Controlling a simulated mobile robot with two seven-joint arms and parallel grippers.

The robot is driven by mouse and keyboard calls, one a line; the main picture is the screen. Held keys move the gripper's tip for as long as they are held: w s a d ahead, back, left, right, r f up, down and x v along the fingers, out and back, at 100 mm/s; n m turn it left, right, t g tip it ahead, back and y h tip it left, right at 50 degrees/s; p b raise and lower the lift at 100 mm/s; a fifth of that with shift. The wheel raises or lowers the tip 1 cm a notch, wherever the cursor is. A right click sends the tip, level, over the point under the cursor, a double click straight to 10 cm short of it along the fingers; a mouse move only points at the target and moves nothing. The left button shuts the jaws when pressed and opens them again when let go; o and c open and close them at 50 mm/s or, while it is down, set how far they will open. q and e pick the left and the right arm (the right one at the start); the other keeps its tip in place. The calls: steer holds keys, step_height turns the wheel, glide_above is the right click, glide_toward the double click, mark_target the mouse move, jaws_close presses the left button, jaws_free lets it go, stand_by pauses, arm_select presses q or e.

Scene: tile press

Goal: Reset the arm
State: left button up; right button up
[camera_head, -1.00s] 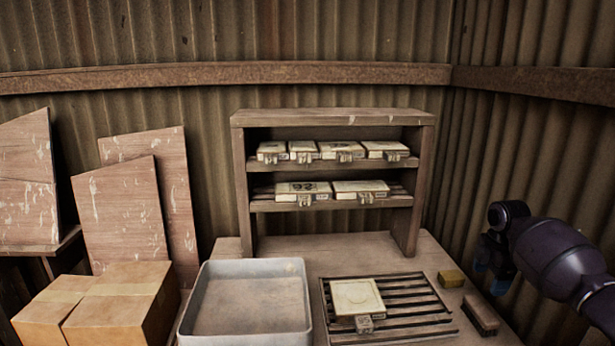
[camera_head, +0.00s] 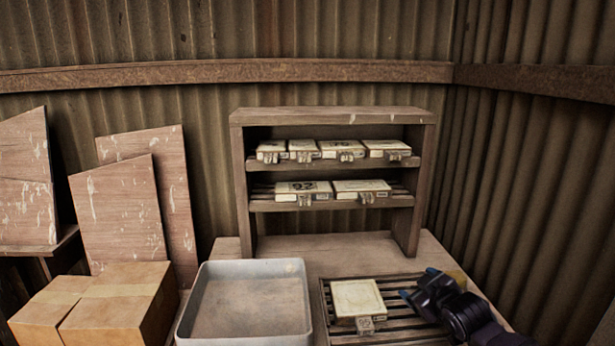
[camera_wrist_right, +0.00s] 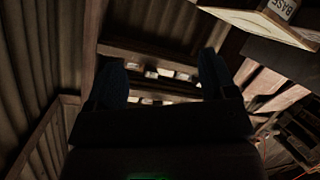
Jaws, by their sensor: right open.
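My right gripper (camera_head: 418,284) is low over the right part of the slatted rack in the head view, its fingers pointing left. It is open, and nothing shows between its fingers. In the right wrist view its two dark fingers (camera_wrist_right: 162,82) stand apart. A cream tile (camera_head: 357,298) with a small tag at its front lies on the slatted rack (camera_head: 398,340), to the left of the gripper and apart from it. My left gripper does not show.
A wooden shelf (camera_head: 333,116) holds several cream tiles on two levels. A grey tray (camera_head: 250,302) stands empty left of the rack. Cardboard boxes (camera_head: 107,308) and wooden boards (camera_head: 122,212) are at the left.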

steer(key=s+f+m, duration=0.2)
steer(key=s+f, duration=0.4)
steer(key=s, duration=0.7)
steer(key=s+f+m+g+h, duration=0.1)
steer(key=s+f+m, duration=0.1)
steer(key=s+f, duration=0.5)
steer(key=s+d+f+m+g+h, duration=0.1)
steer(key=s+f+m, duration=0.2)
steer(key=s, duration=1.6)
step_height(320, 180, down, 4)
steer(key=shift+s+r, duration=0.15)
steer(key=shift+r, duration=0.05)
